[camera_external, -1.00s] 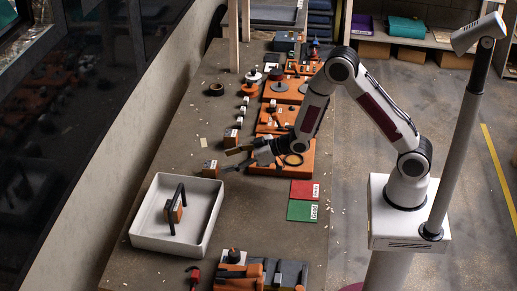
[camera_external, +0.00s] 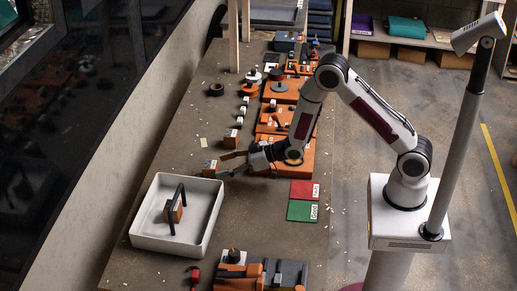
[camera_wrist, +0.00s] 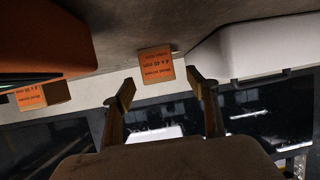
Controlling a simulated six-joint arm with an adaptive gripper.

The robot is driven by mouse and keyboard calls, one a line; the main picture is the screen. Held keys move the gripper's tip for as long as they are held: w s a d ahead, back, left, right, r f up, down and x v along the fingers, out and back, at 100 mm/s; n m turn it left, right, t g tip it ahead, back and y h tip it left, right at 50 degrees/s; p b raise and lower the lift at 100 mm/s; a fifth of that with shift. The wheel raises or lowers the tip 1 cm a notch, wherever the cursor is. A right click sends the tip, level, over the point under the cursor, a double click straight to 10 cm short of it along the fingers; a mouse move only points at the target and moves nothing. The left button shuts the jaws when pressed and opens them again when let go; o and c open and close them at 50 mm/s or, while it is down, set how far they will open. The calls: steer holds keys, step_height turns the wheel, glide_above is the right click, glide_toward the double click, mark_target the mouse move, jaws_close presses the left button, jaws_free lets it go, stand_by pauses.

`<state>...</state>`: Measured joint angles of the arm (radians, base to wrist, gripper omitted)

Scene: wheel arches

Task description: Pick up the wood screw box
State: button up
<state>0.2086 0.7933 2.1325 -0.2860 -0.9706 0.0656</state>
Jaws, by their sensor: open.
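A small orange and tan wood screw box (camera_external: 209,168) stands on the bench just above the white tray. In the wrist view this box (camera_wrist: 156,66) has a printed orange label reading wood screws and sits beyond the fingertips, between their lines. A second similar box (camera_external: 231,136) stands farther up the bench and shows at the left of the wrist view (camera_wrist: 30,98). My gripper (camera_external: 224,164) is open and low over the bench, pointing left at the nearer box. In the wrist view its two fingers (camera_wrist: 164,85) are apart with nothing between them.
The white tray (camera_external: 208,221) holds a black handle-shaped frame (camera_external: 182,190) and an orange box (camera_external: 174,212). Orange tool boards (camera_external: 307,160) line the right of the bench. Red (camera_external: 304,190) and green (camera_external: 302,211) labelled squares lie nearby. Bare bench lies left of the boxes.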

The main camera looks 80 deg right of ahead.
mark_target(217, 165)
steer(key=shift+w+f, duration=0.15)
steer(key=shift+w, duration=0.2)
steer(key=shift+w, duration=0.1)
steer(key=shift+x, duration=2.5)
steer(key=shift+w+d, duration=0.1)
steer(key=shift+d, duration=0.05)
steer(key=shift+c, duration=0.3)
steer(key=shift+r, duration=0.25)
steer(key=c, duration=1.3)
